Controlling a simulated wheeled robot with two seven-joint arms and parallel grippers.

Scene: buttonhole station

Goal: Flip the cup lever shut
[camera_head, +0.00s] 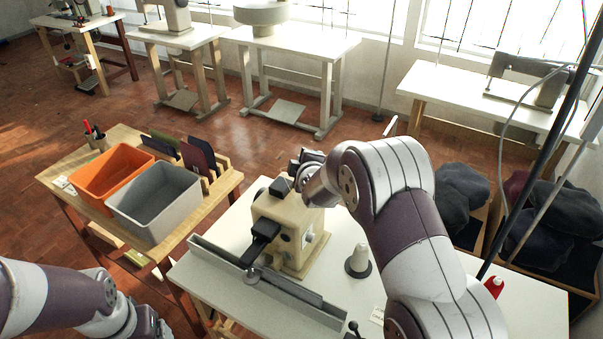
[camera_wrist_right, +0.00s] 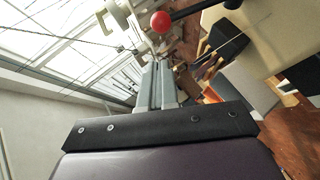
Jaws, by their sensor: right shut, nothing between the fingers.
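The cream buttonhole machine (camera_head: 283,225) stands on the white table. In the right wrist view, a lever with a red ball knob (camera_wrist_right: 160,21) and a dark rod comes from the cream body (camera_wrist_right: 285,35). The knob is just beyond the fingertips of my right gripper (camera_wrist_right: 157,68); whether they touch is unclear. That gripper is shut and empty. In the head view my right gripper (camera_head: 300,165) is behind the top of the machine, partly hidden, and the red knob is not visible. My left gripper (camera_head: 152,325) is at the bottom left edge, cut off, away from the machine.
A grey rail (camera_head: 300,300) runs along the table's front. A thread cone (camera_head: 358,262) stands right of the machine. A black ball-topped knob (camera_head: 353,326) is at the front. The side table holds an orange bin (camera_head: 112,172) and a grey bin (camera_head: 155,200). Dark cloth piles (camera_head: 545,225) lie right.

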